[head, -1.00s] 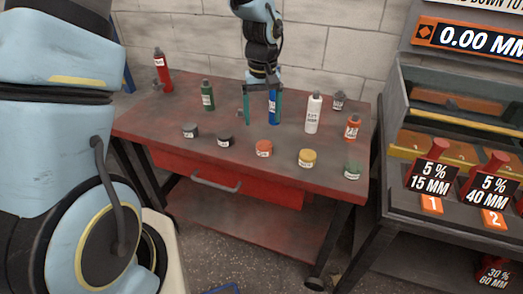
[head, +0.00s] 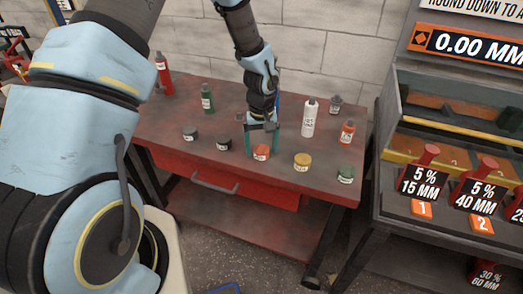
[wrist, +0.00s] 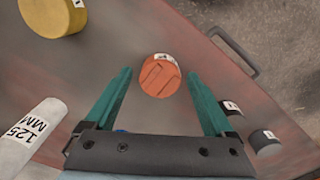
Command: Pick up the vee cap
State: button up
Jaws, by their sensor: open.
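Several short round caps lie along the front of the red bench (head: 170,120): two dark ones, an orange one, a yellow one and a green one. Their labels are too small to read. The orange cap (head: 261,153) has angled grooves on its top in the wrist view (wrist: 160,76), perhaps the vee cap. My gripper (head: 262,154) is open, pointing down over the orange cap. In the wrist view (wrist: 159,75) the cap appears between the two green fingertips, with room on each side. I cannot tell the remaining height. Nothing is held.
The yellow cap (head: 302,162) and dark cap (head: 224,143) flank the orange one. Behind stand a white bottle (head: 309,118), an orange bottle (head: 347,132), a green bottle (head: 207,98) and a red bottle (head: 163,75). A blue item (wrist: 121,131) is mostly hidden by my gripper.

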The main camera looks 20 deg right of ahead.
grip_shut()
dwell(0.7)
